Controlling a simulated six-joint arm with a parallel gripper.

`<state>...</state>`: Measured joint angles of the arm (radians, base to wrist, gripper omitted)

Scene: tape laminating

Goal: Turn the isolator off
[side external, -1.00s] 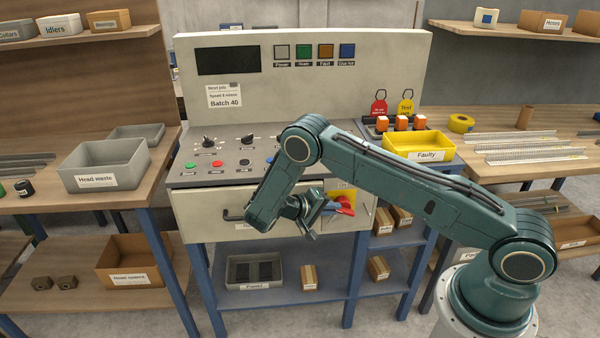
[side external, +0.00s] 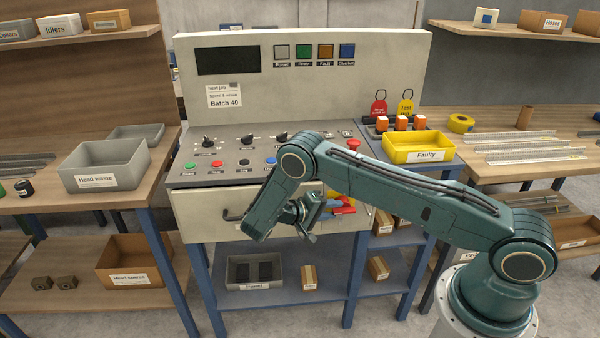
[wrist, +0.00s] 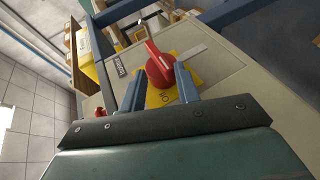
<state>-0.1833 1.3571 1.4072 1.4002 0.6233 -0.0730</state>
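The isolator is a red rotary handle on a yellow plate, on the front of the grey machine. In the side external view the red handle (side external: 347,207) is partly hidden behind my gripper (side external: 331,208). In the wrist view the red handle (wrist: 158,66) stands out over the yellow plate (wrist: 187,93). My gripper (wrist: 158,84) is open there, with one blue finger left of the handle and one right of it. The right finger looks close to the handle; I cannot tell whether it touches.
A control panel (side external: 186,176) with knobs and buttons lies above the isolator. A red mushroom button (side external: 353,144) is at its right. A drawer handle (side external: 232,215) projects to the left. A yellow Faulty tray (side external: 425,155) stands on the right, a Head waste tray (side external: 97,182) on the left.

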